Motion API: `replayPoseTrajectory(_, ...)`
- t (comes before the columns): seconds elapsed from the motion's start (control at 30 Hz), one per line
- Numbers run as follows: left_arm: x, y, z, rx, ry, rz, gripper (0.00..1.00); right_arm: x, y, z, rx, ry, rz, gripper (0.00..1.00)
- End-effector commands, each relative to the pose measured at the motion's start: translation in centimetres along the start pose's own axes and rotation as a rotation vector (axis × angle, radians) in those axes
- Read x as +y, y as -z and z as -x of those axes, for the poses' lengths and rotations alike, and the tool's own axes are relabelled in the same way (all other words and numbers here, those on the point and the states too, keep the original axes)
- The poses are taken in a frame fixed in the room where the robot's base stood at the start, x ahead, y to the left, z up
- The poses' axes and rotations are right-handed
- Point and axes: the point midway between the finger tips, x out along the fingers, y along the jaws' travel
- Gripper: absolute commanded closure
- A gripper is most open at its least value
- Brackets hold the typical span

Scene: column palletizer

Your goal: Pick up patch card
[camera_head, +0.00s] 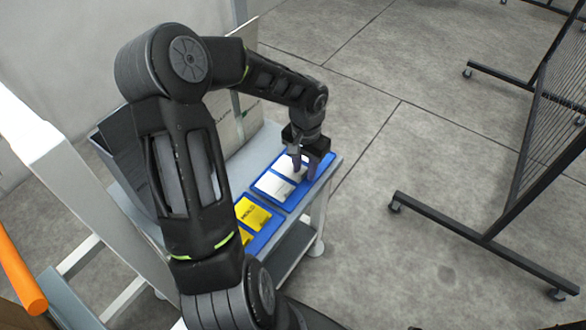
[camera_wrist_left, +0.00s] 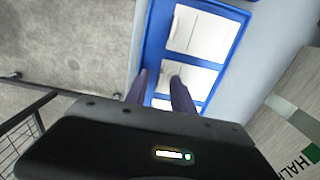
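White cards (camera_head: 273,187) lie in a blue tray (camera_head: 291,203) at the far end of a grey cart top; I cannot read them, so which is the patch card is unclear. My left gripper (camera_head: 304,172) points down over this tray. In the left wrist view, its two dark fingers (camera_wrist_left: 159,77) are apart, just over the middle white card (camera_wrist_left: 190,78). Another white card (camera_wrist_left: 200,33) lies farther along the blue tray (camera_wrist_left: 155,35). I see nothing held, though contact is unclear. Yellow cards (camera_head: 252,214) lie in a nearer blue tray. My right gripper is out of view.
A cardboard box (camera_head: 230,122) with a green label stands behind the tray; it also shows in the left wrist view (camera_wrist_left: 295,110). A dark grey bin (camera_head: 112,135) stands at the cart's left. Black mesh racks (camera_head: 545,150) stand at right, with bare floor between.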

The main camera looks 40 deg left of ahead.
Motion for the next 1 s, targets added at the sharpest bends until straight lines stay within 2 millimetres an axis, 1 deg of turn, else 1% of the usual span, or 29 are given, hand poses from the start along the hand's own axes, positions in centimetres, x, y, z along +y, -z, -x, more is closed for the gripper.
replayPoseTrajectory(0.27,0.0,0.0,0.02,0.0,0.0,0.0,0.7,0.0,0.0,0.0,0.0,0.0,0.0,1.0)
replayPoseTrajectory(0.63,0.0,0.0,0.02,0.0,0.0,0.0,0.99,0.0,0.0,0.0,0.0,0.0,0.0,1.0)
replayPoseTrajectory(1.0,0.0,0.0,0.02,0.0,0.0,0.0,1.0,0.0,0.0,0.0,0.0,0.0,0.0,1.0)
